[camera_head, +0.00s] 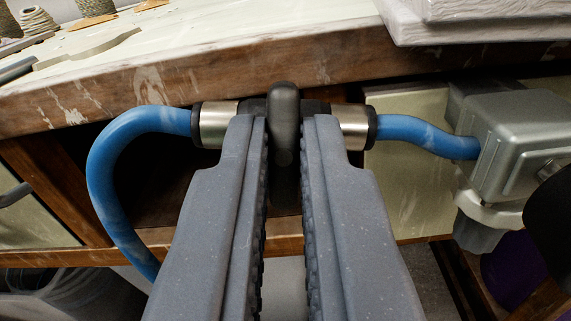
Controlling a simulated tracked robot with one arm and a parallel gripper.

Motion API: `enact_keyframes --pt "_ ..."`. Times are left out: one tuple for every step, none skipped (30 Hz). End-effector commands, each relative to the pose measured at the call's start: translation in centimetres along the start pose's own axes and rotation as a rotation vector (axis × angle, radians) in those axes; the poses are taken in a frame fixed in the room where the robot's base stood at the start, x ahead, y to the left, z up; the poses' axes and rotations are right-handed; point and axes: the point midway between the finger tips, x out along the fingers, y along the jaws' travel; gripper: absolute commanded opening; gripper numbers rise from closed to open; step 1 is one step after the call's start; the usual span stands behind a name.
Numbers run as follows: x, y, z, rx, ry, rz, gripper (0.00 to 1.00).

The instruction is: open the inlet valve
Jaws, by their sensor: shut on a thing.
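The inlet valve (216,123) sits below the worktop's front edge, with metal collars and black end rings, in line between two blue hose pieces. Its black handle (285,103) stands upright in the picture, across the line of the hose. My gripper (284,130) is shut on the handle, one grey finger on each side of it. The fingers hide parts of the valve body and the handle's lower part. The left blue hose (105,160) bends down. The right blue hose (425,133) runs to a grey metal box (518,135).
The wooden worktop (215,50) overhangs the valve closely, with spools and tools at its far left. A pale block (480,22) stands on it at the right. A clear bin (70,295) is at lower left. A dark round thing (550,215) is at the right edge.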

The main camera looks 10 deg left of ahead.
Motion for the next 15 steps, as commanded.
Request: enact_keyframes --pt "-0.13 0.29 0.04 -0.008 -0.002 0.003 0.00" --pt "-0.13 0.28 0.03 -0.017 -0.002 0.001 0.00" --pt "-0.14 0.30 0.04 -0.033 -0.003 -0.003 0.00" --pt "-0.14 0.30 0.03 -0.045 -0.003 -0.006 0.00" --pt "-0.14 0.30 0.03 -0.060 -0.003 -0.010 0.00" --pt "-0.14 0.28 0.03 -0.083 -0.003 -0.016 0.00" --pt "-0.13 0.26 0.06 -0.101 -0.004 -0.022 0.00" --pt "-0.13 0.25 0.07 -0.122 -0.005 -0.028 0.00" --pt "-0.14 0.28 0.11 -0.151 -0.006 -0.035 0.00" --pt "-0.16 0.33 0.12 -0.173 -0.007 -0.041 0.00" --pt "-0.17 0.38 0.14 -0.198 -0.007 -0.046 0.00" --pt "-0.17 0.39 0.15 -0.232 -0.008 -0.055 0.00" --pt "-0.17 0.39 0.16 -0.258 -0.009 -0.063 0.00" --pt "-0.18 0.43 0.17 -0.286 -0.009 -0.070 0.00" --pt "-0.17 0.46 0.15 -0.324 -0.009 -0.079 0.00"
